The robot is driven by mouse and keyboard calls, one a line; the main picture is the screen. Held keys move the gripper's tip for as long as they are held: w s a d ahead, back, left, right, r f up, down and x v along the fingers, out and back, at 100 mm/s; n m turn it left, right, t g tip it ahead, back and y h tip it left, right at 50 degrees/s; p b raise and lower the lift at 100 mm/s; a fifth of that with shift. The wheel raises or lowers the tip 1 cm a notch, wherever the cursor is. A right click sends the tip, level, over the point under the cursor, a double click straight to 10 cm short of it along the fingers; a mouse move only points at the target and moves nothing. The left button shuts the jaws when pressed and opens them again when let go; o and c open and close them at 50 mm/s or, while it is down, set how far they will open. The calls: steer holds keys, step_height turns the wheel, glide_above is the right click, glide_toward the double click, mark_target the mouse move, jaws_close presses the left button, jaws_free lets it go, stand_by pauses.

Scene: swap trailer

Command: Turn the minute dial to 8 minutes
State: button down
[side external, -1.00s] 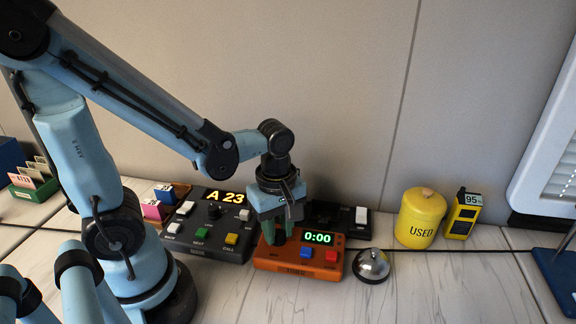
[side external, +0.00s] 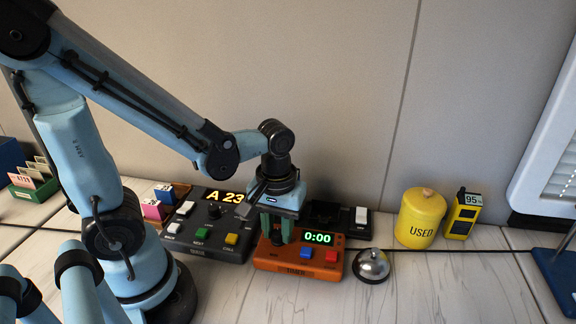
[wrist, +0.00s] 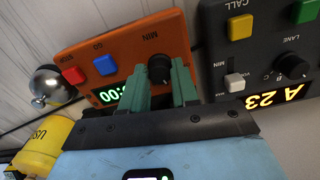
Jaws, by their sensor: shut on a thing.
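The orange timer box (side external: 262,263) sits on the counter with a green display (side external: 318,238) reading 0:00. It has a blue button (side external: 306,253) and a red button (side external: 331,256). In the wrist view, the black minute dial (wrist: 159,68) is beside the label MIN on the orange box (wrist: 122,42). My gripper (side external: 277,240) points down over the left part of the timer. In the wrist view its green fingers (wrist: 166,84) are on either side of the dial, shut on it. The dial's pointer is mostly hidden by the fingers.
A black panel (side external: 180,246) showing A 23 stands close on the left. A silver bell (side external: 371,265) is close on the right. A yellow USED canister (side external: 420,218) and a yellow meter (side external: 463,214) stand further right.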

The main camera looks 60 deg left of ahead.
mark_target(278, 232)
steer(key=m, duration=0.5)
steer(key=shift+m, duration=0.3)
steer(key=m, duration=0.4)
steer(key=shift+m, duration=0.3)
steer(key=c, duration=0.8)
jaws_free()
steer(key=shift+c, duration=0.2)
step_height(278, 232, up, 12)
stand_by(0.4)
